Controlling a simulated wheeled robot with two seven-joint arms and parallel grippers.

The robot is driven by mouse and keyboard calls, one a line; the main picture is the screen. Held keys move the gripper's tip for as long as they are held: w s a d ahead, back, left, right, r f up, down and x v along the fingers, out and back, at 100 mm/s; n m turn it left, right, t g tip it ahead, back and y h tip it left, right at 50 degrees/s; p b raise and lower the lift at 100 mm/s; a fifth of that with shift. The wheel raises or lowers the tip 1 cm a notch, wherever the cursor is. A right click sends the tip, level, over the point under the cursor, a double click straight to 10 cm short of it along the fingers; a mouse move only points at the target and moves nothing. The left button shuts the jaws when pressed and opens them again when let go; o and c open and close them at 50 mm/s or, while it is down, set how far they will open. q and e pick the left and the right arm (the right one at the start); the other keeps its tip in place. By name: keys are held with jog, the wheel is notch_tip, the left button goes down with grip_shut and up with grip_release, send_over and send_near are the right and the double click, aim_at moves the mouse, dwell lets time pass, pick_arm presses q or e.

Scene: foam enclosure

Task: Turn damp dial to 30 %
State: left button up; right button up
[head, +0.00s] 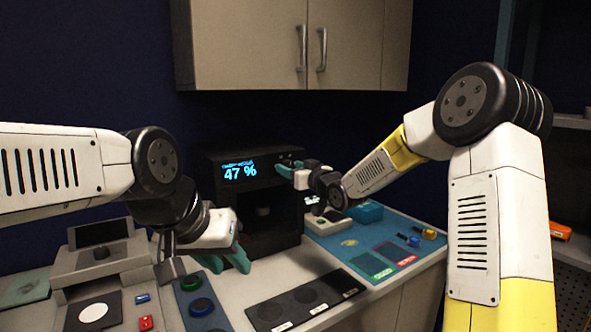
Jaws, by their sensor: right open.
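A black box-shaped machine (222,203) stands against the back wall. Its lit display (240,171) reads 47 % under a smaller line of blurred text. My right gripper (284,172) has teal fingers and is open at the upper right of the machine's front, just right of the display. The damp dial cannot be made out clearly; the fingers cover that part of the panel. I cannot tell whether they touch a dial. My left gripper (226,263) points down in front of the machine, with its teal fingers apart and nothing seen between them.
A dark strip with round pads (305,299) lies on the front counter. A blue mat (375,244) with green and red patches is at right. Cabinets (290,45) hang above.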

grip_shut()
jog(key=shift+n, duration=0.3)
jog(key=n, duration=0.5)
jog(key=shift+n, duration=0.3)
jog(key=n, duration=0.5)
jog(key=shift+n, duration=0.4)
grip_release()
